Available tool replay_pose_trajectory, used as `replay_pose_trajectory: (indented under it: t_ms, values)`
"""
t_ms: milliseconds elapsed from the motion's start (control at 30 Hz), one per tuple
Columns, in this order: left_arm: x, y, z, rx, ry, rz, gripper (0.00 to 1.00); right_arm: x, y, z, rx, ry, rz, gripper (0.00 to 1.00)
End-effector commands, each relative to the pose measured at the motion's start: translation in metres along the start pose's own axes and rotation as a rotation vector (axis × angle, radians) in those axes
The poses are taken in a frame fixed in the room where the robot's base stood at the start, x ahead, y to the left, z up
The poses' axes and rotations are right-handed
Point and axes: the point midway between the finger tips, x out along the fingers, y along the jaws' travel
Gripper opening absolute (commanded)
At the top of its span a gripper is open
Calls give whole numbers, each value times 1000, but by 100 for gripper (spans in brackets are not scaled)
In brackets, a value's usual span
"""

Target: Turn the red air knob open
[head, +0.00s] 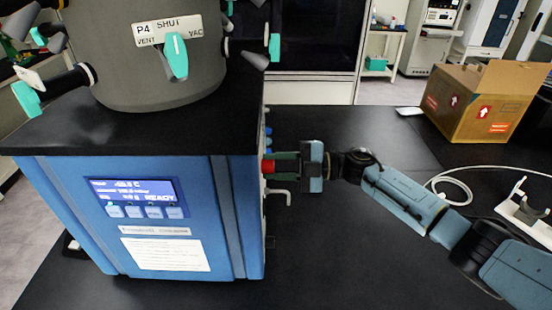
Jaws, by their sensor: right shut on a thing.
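The red air knob (267,167) sticks out from the right side of the blue freeze dryer (203,190), near its front right edge. My right gripper (276,164) comes in from the right and is shut on the red knob, with its fingers around it. Only a small part of the knob shows at the fingertips. My left gripper is not in view.
The dryer's grey chamber (165,80) with several teal valves stands on top. A bent metal pipe (286,194) is just below my right gripper. An open cardboard box (485,103) and a white cable (450,180) lie to the right on the black table (380,265).

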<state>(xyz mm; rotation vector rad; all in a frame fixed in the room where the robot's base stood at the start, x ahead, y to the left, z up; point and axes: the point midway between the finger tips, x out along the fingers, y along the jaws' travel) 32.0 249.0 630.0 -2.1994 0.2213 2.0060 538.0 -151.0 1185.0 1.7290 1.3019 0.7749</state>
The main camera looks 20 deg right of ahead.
Motion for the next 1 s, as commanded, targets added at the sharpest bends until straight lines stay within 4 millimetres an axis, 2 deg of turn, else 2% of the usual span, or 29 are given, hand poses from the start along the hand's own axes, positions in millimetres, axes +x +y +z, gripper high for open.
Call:
replay_pose_trajectory:
  t_ms: [300,767,800,967,1000]
  values:
    - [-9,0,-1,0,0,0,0,0,1,0,97,-1,0,8]
    - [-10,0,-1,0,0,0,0,0,0,0,112,0,1,8]
    - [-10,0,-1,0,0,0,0,0,0,0,112,0,1,32]
    - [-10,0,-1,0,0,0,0,0,0,0,111,0,1,52]
    - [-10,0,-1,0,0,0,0,0,0,0,110,0,1,52]
